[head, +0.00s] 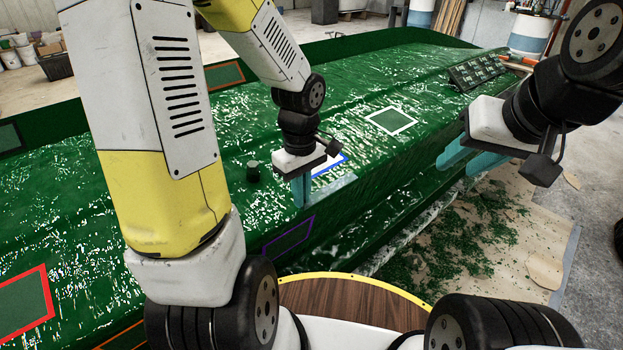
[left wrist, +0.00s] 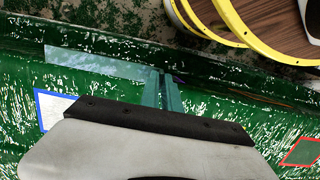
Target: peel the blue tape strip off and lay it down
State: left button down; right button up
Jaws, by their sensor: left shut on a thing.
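My left gripper (head: 301,192) is low over the green hull mould (head: 230,145), fingers pointing down. It is shut on the pale, see-through blue tape strip (head: 336,187), which reaches out to the right of the fingers. In the left wrist view the strip (left wrist: 95,63) runs left from the closed fingers (left wrist: 162,88) along the green surface. Whether its far end still sticks to the mould, I cannot tell. My right gripper (head: 475,152) is open and empty, above the mould's right edge, its teal fingers apart.
A blue-outlined white patch (head: 330,165) lies just behind my left gripper. A white-outlined square (head: 391,121), a purple outline (head: 289,237) and a red outline (head: 24,304) mark other spots. A slotted black block (head: 477,73) sits farther back.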

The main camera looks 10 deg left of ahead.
pick_arm(q)
jog(key=shift+s+d+r, duration=0.15)
jog(key=shift+r, duration=1.25)
jog(key=shift+r, duration=0.3)
jog(key=shift+s+d+r, duration=0.15)
jog(key=shift+d+r, duration=0.05)
jog(key=shift+r, duration=1)
jog(key=shift+s+d+r, duration=0.1)
jog(key=shift+d+r, duration=0.05)
jog(key=shift+r, duration=1.05)
